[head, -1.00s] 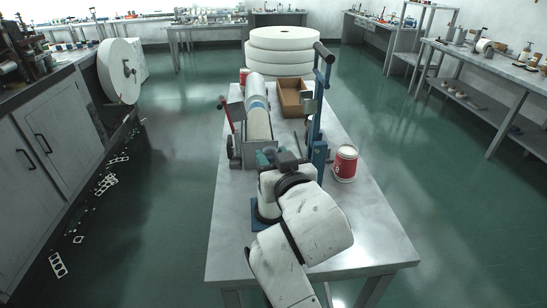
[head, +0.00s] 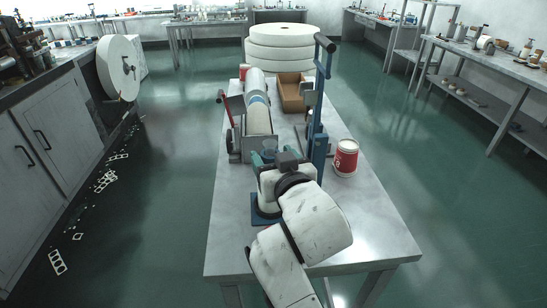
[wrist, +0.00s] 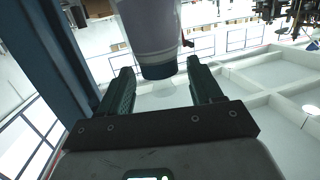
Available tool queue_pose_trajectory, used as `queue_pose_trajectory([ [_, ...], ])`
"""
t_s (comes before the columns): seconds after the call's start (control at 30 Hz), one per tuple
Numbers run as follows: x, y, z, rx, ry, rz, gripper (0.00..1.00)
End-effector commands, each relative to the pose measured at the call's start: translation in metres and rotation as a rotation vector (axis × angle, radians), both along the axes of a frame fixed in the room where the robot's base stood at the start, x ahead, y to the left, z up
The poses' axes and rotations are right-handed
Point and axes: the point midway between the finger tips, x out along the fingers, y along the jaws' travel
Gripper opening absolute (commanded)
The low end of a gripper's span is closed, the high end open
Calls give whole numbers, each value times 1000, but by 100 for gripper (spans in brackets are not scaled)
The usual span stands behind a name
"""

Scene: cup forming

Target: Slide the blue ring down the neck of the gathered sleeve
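In the wrist view a pale grey-white sleeve (wrist: 150,25) hangs between my fingers and narrows toward its lower end. A dark blue ring (wrist: 158,72) sits around that lower end. My gripper (wrist: 160,80) is open, one dark green finger on each side, with visible gaps to the ring. In the head view my gripper (head: 269,156) is at the near end of the bench machine, and my wrist hides part of that spot. A pale roll with a light blue band (head: 258,101) lies along the machine; I cannot tell whether this band is the ring.
A blue upright post (head: 320,120) stands close to the right of my gripper. A red and white can (head: 345,158) is on the table (head: 375,235) farther right. A brown open box (head: 292,95) lies behind. The table's front right is clear.

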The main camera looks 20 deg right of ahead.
Motion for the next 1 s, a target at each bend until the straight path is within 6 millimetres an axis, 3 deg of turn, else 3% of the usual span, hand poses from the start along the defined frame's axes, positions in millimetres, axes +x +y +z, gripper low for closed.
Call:
queue_pose_trajectory([
  [0.43,-9,1,1,0,-1,1,72],
  [0.8,-75,8,10,-1,0,1,72],
  [1.0,-100,11,15,-1,-1,2,72],
])
